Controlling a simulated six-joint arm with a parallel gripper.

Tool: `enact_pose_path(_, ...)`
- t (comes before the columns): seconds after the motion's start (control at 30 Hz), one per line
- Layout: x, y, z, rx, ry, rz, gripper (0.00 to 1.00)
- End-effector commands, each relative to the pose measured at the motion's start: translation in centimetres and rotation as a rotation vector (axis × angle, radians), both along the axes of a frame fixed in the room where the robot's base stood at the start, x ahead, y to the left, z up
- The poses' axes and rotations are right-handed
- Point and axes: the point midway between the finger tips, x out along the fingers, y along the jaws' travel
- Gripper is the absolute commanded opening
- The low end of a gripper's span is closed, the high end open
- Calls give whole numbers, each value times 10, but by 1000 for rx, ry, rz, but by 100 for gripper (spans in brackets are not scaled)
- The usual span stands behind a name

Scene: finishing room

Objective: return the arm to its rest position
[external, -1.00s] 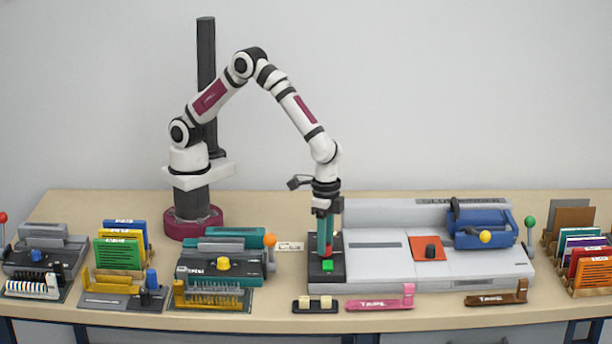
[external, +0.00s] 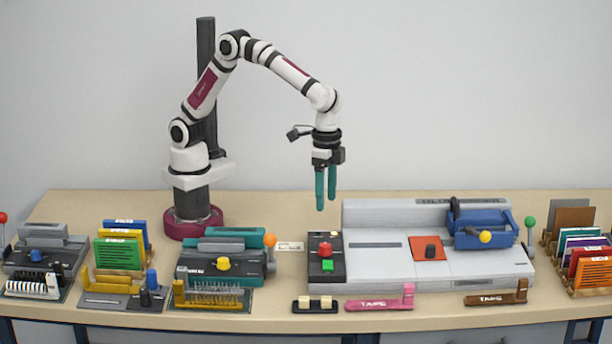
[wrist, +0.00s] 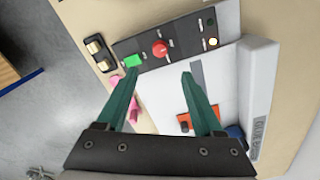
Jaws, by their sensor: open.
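My gripper (external: 325,198) has two teal fingers that point down, and it hangs in the air above the black control panel (external: 326,262) at the left end of the grey machine. In the wrist view my gripper (wrist: 155,85) is open, with nothing between the fingers. The panel carries a green button (external: 327,266) and a red knob (external: 325,249). Both also show in the wrist view, the green button (wrist: 133,61) near the panel's end and the red knob (wrist: 160,48) further along. My fingers are apart from all of them.
The grey machine (external: 390,268) has an orange plate (external: 428,248) and a blue unit (external: 482,228) on it. A teal punch (external: 225,262) with an orange-balled lever stands to the left. Tape holders (external: 380,302) line the front edge. The air around my gripper is free.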

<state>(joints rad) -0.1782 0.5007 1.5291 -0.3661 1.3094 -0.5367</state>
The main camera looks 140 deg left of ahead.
Motion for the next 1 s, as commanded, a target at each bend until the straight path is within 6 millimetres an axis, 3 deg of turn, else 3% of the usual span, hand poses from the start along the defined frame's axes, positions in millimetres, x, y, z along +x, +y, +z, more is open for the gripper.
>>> enact_pose_path(0.1,0,0,24,1,-2,0,69)
enact_pose_path(0.2,0,0,34,-1,0,1,69)
enact_pose_path(0.67,0,0,38,0,1,0,69)
enact_pose_path(0.73,-8,-3,42,4,1,-21,69)
enact_pose_path(0.77,-17,-6,47,9,2,-47,69)
enact_pose_path(0.87,-79,-24,69,41,11,-219,69)
enact_pose_path(1.0,-193,-41,70,95,41,-528,69)
